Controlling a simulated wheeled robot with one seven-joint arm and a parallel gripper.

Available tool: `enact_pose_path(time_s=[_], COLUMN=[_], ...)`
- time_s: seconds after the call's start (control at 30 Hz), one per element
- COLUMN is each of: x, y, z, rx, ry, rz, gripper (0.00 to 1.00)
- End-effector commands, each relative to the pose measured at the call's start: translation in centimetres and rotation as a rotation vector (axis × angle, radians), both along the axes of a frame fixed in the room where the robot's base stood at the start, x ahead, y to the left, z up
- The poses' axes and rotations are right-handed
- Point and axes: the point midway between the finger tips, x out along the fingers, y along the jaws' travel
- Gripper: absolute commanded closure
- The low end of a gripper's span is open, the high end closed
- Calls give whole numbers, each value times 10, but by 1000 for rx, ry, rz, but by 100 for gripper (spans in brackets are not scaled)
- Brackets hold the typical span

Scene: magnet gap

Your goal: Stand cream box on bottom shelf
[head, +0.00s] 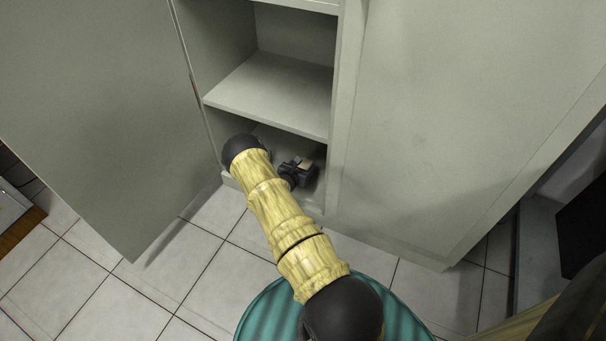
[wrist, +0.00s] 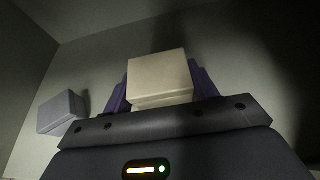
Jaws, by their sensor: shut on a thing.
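The cream box (wrist: 160,78) sits between the purple fingers of my gripper (wrist: 160,90) in the wrist view; the gripper is shut on it. In the head view the gripper (head: 298,174) is inside the lowest visible compartment of the cabinet, and a small part of the cream box (head: 306,163) shows at it. The bottom shelf (head: 262,136) is partly hidden behind my arm. I cannot tell whether the box touches the shelf.
A grey block (wrist: 60,113) is left of the gripper in the wrist view. A middle shelf (head: 270,92) lies above the gripper. An open cabinet door (head: 100,110) stands on the left, and a closed panel (head: 450,120) on the right.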

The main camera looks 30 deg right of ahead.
Motion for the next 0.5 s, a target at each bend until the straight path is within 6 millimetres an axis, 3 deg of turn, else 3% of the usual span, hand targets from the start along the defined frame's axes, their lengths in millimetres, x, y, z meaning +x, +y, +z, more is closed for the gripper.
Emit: enact_pose_path(time_s=[0.33,0.5], x=[0,0], y=[-1,0], z=[-36,-37], rx=[-1,-1], ry=[0,-1], rz=[-1,0], gripper=[63,63])
